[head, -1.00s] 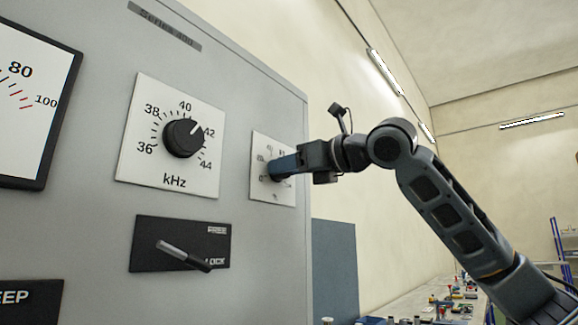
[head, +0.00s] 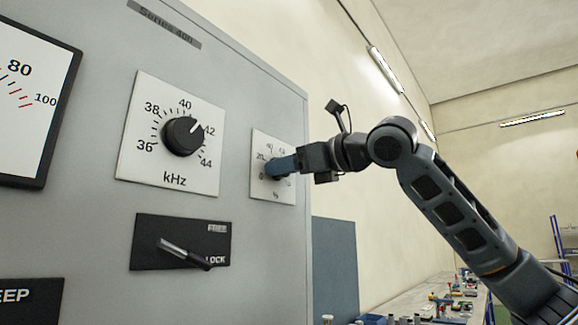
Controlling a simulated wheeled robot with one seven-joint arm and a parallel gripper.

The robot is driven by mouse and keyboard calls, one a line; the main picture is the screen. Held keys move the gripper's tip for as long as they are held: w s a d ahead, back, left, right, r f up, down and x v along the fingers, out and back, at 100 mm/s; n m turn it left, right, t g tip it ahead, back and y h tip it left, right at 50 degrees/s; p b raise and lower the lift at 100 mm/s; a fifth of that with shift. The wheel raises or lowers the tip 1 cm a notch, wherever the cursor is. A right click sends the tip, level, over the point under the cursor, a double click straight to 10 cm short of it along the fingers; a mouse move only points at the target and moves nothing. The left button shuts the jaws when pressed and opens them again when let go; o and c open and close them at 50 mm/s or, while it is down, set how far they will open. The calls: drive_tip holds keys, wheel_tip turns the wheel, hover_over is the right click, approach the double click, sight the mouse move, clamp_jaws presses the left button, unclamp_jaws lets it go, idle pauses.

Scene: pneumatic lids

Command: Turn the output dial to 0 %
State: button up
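The output dial's white plate (head: 285,190) is at the right end of the grey cabinet front in the head view, with a % sign at its bottom and small numbers around it. My gripper (head: 274,168) is at the middle of this plate, its blue-grey fingers over the dial's knob. The fingers hide the knob and its pointer, so its setting cannot be read. I cannot tell whether the fingers are closed on the knob or only around it.
Left of the plate are the kHz dial (head: 183,136), a lever switch (head: 181,243) marked FREE and LOCK, and a meter (head: 28,105). A cluttered bench (head: 425,305) stands at the lower right.

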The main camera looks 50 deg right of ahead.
drive_tip(key=shift+o, duration=0.6)
drive_tip(key=shift+r, duration=0.1)
drive_tip(key=shift+s, duration=0.1)
drive_tip(key=s+b, duration=0.1)
drive_tip(key=s, duration=0.6)
drive_tip(key=shift+s+d, duration=0.15)
drive_tip(key=shift+s, duration=0.15)
